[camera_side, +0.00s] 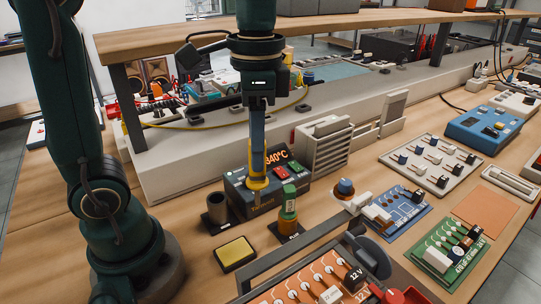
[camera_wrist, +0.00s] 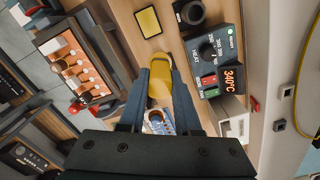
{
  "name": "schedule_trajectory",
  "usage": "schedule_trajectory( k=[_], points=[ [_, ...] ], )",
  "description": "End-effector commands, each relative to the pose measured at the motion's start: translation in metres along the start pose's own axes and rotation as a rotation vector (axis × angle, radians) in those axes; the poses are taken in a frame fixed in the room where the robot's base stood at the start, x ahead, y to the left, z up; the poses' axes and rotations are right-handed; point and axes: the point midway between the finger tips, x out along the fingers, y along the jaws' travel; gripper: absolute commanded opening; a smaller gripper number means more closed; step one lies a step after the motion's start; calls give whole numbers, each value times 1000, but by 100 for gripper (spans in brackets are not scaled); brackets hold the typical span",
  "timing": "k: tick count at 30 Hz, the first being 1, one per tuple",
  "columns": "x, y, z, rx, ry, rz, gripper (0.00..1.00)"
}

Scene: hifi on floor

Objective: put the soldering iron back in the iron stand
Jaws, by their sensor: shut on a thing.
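My gripper (camera_side: 258,176) points down in front of the soldering station. Its fingers are shut on the yellow handle of the soldering iron (camera_side: 258,184), held above the bench. In the wrist view the yellow iron (camera_wrist: 160,84) sits between the gripper's fingertips (camera_wrist: 161,72). The iron's lower end is small and hard to make out. A dark, open-topped cylinder, which looks like the iron stand (camera_side: 217,209), stands upright to the left of the iron, apart from it. It also shows at the top of the wrist view (camera_wrist: 190,13). Nothing is seen in it.
The station (camera_side: 285,168) reads 340°C behind the iron. A yellow sponge tray (camera_side: 235,252) lies in front of the stand. A green-topped upright item (camera_side: 289,205) on a dark base stands close right. Circuit boards (camera_side: 397,208) fill the right; a shelf (camera_side: 190,38) overhangs behind.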

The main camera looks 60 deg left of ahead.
Motion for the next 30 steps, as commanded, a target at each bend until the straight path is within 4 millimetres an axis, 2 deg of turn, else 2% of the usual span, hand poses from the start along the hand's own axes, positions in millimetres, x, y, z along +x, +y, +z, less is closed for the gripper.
schedule_trajectory(
  k=[1, 4, 9, 12, 20, 30],
  points=[
    [2, -11, 12, -64, 3, 1, 0],
    [6, -27, 33, -171, 5, 3, 0],
    [10, -44, 62, -337, 10, 5, 0],
    [10, -50, 72, -406, 16, 2, 0],
    [10, -59, 79, -468, 28, -7, 0],
    [32, -58, 78, -466, 25, -6, 0]
  ],
)
